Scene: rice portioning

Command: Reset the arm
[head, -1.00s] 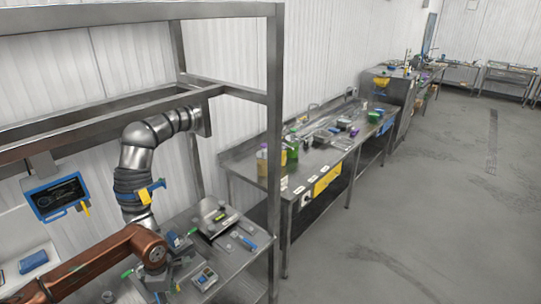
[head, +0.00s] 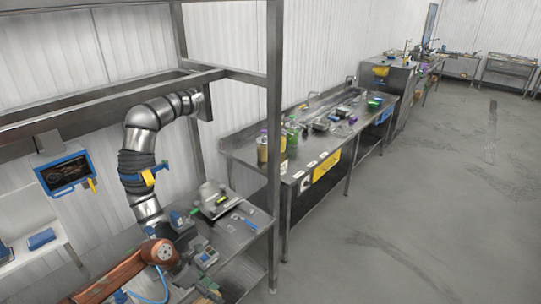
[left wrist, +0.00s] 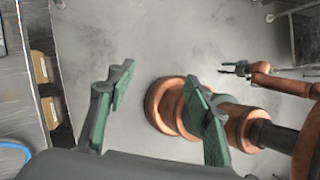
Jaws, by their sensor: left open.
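My left arm (head: 110,281) comes in from the lower left in the head view, copper-coloured, with its round joint (head: 160,251) low beside the steel bench. Its gripper cannot be made out clearly in the head view. In the left wrist view my left gripper (left wrist: 160,76) has its two green fingers wide apart with nothing between them. Below them are the grey floor and copper parts of my own body. A second copper arm, my right one, reaches in from the right of that view. Its small dark gripper (left wrist: 237,69) hangs over bare floor; its jaws are too small to judge.
A steel bench (head: 240,238) with a scale (head: 216,203) and small devices stands by my left arm under a metal frame (head: 273,150). A bent duct (head: 140,140) and a blue-edged screen (head: 64,173) hang above. The floor (head: 420,210) at right is clear.

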